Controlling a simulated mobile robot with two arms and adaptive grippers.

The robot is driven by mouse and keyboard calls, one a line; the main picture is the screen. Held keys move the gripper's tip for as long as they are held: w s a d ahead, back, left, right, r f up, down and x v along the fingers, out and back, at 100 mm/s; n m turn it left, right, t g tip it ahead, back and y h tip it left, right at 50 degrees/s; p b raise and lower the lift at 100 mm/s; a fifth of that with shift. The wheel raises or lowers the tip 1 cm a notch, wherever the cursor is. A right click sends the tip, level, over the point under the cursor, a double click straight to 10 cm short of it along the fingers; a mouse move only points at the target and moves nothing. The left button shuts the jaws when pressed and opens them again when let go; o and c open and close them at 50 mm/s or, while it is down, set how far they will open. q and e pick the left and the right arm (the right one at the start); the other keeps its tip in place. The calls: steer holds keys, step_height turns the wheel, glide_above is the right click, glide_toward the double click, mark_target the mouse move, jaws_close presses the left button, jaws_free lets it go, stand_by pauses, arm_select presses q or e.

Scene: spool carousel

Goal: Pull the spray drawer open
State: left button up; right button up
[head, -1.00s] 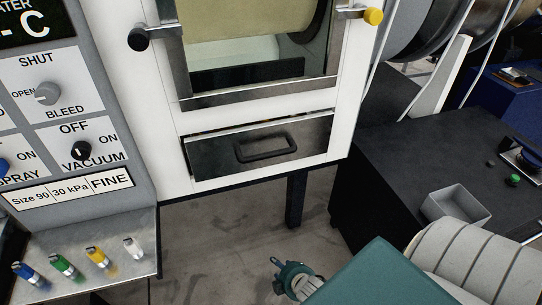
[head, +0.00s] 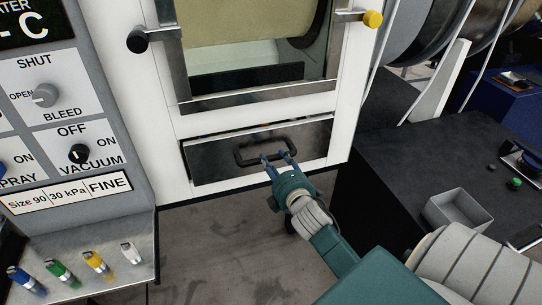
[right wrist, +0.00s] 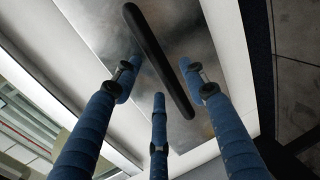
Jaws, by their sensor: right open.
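The spray drawer (head: 210,163) is a dark metal front low in the white cabinet, with a black bar handle (head: 262,139). A thin dark gap shows along its top edge. My right gripper (head: 279,158) is in front of the drawer at the handle's lower edge, its blue fingers pointing at it. In the right wrist view the fingers (right wrist: 155,80) are spread, with the handle (right wrist: 158,60) running between them; I cannot tell whether they touch it. The left gripper is not in view.
A control panel (head: 70,130) with knobs stands at the left, above a metal shelf (head: 125,225) with several coloured cylinders. A dark bench (head: 420,165) with a grey open box (head: 455,208) is at the right. Open floor lies below the drawer.

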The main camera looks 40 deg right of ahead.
mark_target(272, 158)
steer(key=shift+x, duration=1.85)
jaws_close()
